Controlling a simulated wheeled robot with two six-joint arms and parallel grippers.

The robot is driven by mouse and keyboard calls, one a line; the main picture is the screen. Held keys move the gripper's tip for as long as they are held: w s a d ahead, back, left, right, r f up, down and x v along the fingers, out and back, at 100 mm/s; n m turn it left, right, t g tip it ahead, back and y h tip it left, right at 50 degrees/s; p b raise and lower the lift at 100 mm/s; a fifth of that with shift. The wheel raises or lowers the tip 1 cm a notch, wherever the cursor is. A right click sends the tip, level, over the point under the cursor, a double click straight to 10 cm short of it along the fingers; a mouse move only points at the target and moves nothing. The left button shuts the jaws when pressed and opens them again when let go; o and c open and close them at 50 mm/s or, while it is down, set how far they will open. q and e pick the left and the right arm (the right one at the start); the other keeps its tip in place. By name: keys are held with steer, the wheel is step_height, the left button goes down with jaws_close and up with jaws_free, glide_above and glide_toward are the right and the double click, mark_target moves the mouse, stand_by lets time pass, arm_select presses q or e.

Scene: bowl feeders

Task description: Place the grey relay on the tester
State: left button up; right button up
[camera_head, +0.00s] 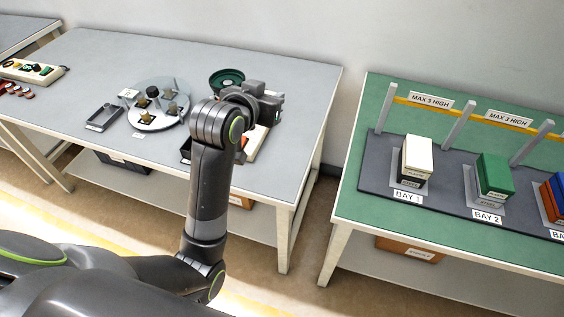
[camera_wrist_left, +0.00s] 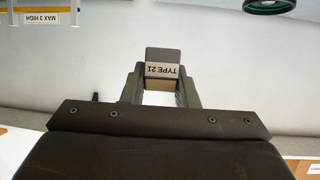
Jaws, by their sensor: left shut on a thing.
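My left gripper (camera_head: 270,104) is over the right part of the grey table, with its arm in front of it. In the left wrist view, its two fingers (camera_wrist_left: 161,88) are shut on a grey relay (camera_wrist_left: 163,54) with a pale label that reads TYPE 21, upside down in the picture. The relay is held clear of the tabletop. In the head view I cannot make the relay out from the gripper. A pale box with orange (camera_head: 254,143) stands behind my forearm, mostly hidden; I cannot tell whether it is the tester. My right gripper is not in view.
A green bowl (camera_head: 227,78) stands just left of the gripper. A round clear plate with small parts (camera_head: 148,119) and a dark tray (camera_head: 103,118) lie further left. A white panel with knobs (camera_head: 30,70) is at far left. A green bench (camera_head: 362,205) with stacked boxes stands right.

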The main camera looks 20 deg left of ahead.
arm_select(q)
steer(key=m+h, duration=0.1)
steer(key=h, duration=0.1)
glide_above(280, 169)
step_height(280, 169, down, 15)
steer(key=shift+f, duration=0.45)
step_height(280, 169, down, 8)
steer(key=shift+s+r, duration=0.1)
steer(key=shift+f, duration=0.9)
